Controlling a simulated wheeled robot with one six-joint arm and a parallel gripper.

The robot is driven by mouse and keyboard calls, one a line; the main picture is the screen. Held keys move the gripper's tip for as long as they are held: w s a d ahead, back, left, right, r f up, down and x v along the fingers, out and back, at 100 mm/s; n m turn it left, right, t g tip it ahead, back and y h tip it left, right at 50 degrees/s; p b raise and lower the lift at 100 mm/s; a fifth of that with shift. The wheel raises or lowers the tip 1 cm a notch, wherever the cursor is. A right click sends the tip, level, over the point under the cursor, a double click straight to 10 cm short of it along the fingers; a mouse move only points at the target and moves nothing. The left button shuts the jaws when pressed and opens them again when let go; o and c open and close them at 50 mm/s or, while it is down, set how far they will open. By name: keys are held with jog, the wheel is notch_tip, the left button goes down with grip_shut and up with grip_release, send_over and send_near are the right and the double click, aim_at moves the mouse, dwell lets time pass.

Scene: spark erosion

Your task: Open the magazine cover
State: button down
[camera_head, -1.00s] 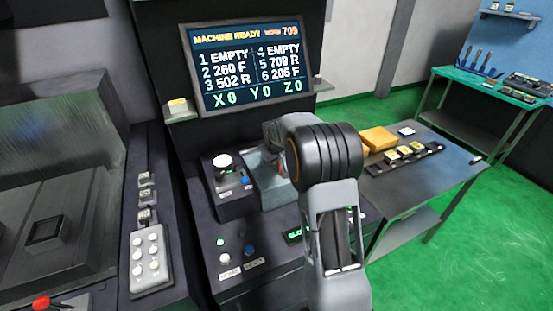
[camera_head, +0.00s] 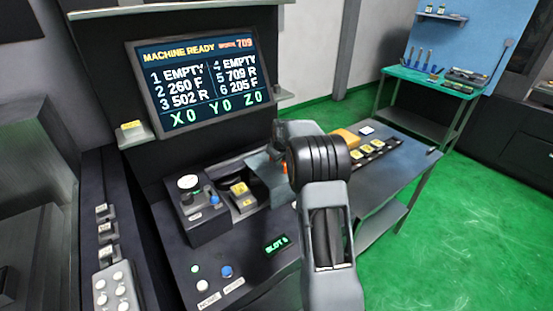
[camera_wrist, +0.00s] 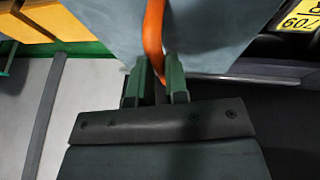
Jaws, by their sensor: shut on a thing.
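The magazine cover (camera_head: 262,172) is a blue-grey panel with an orange handle (camera_head: 284,168). It stands raised and tilted at the right of the magazine. A yellow-labelled holder (camera_head: 240,191) shows in the uncovered magazine to its left. In the wrist view the cover (camera_wrist: 215,35) fills the top middle, with its orange handle (camera_wrist: 153,35) running down to my gripper (camera_wrist: 156,88). The green fingers are shut on the handle. In the head view my own wrist hides the fingers and part of the cover.
A "SLOT 6" display (camera_head: 276,245) is in front. The screen (camera_head: 200,82) reads "MACHINE READY". A side table at right bears an orange box (camera_head: 345,138) and several yellow-labelled pieces (camera_head: 365,151).

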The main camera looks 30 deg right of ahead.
jog(key=c, duration=1.1)
grip_release()
jog(key=b+v, duration=0.2)
jog(key=v, duration=1.2)
jog(key=shift+f, duration=0.1)
jog(key=shift+s+a+f+m+y, duration=0.3)
jog(key=shift+s+a+f, duration=0.6)
jog(key=shift+s+a, duration=2.8)
jog(key=shift+s+a+f+m+y, duration=0.15)
jog(key=shift+s+a+f+m, duration=0.55)
jog(key=shift+s+a, duration=3)
jog(key=shift+s+a+f+m+y, duration=0.2)
jog(key=shift+s+a+f, duration=0.95)
jog(key=shift+s, duration=5.05)
